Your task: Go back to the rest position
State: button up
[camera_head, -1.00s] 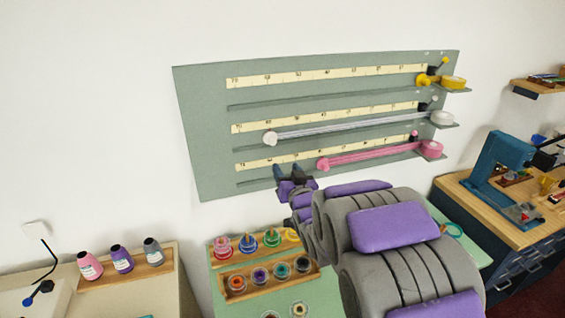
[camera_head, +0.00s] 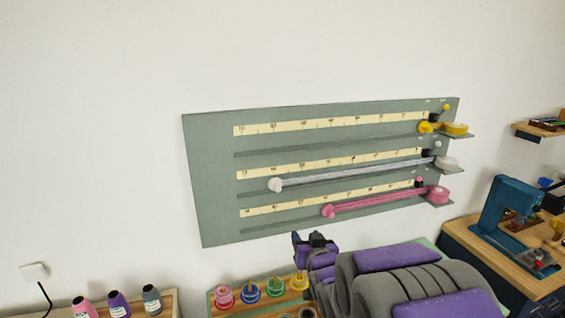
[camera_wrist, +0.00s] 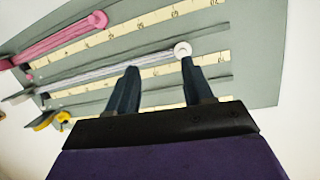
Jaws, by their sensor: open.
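My gripper (camera_head: 312,240) is in front of the wall, just below the lower edge of the green measuring board (camera_head: 215,190). In the wrist view my gripper (camera_wrist: 156,78) has its two dark fingers apart with nothing between them. The pink ribbon (camera_head: 385,203) is stretched along the lowest row, and the white ribbon (camera_head: 350,173) along the middle row. Both ribbons also show in the wrist view, the pink one (camera_wrist: 55,40) at upper left and the white one (camera_wrist: 120,67) behind the fingers. The yellow roll (camera_head: 455,128) sits at the right end of the top row.
Colored spools (camera_head: 249,290) stand in a wooden rack below the board, close to my arm. Thread cones (camera_head: 118,304) stand at lower left. A blue sewing machine (camera_head: 505,220) is on the wooden bench (camera_head: 475,242) at right. The wall above the board is clear.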

jog(key=s+d+f+g+h, duration=0.15)
jog(key=s+g, duration=0.25)
jog(key=s, duration=0.6)
jog(key=s+d+f+m+g+h, duration=0.1)
jog(key=s+d+f+g, duration=0.25)
jog(key=s, duration=0.65)
jog(key=s+d+f+g+h, duration=0.15)
jog(key=s+g, duration=0.35)
jog(key=s, duration=0.5)
jog(key=s+r+g+y, duration=0.1)
jog(key=s+g, duration=0.3)
jog(key=s, duration=1)
jog(key=shift+s+b, duration=0.35)
jog(key=shift+b, duration=0.1)
jog(key=shift+d+r+g, duration=0.1)
jog(key=shift+d+g, duration=0.05)
jog(key=shift+g, duration=0.1)
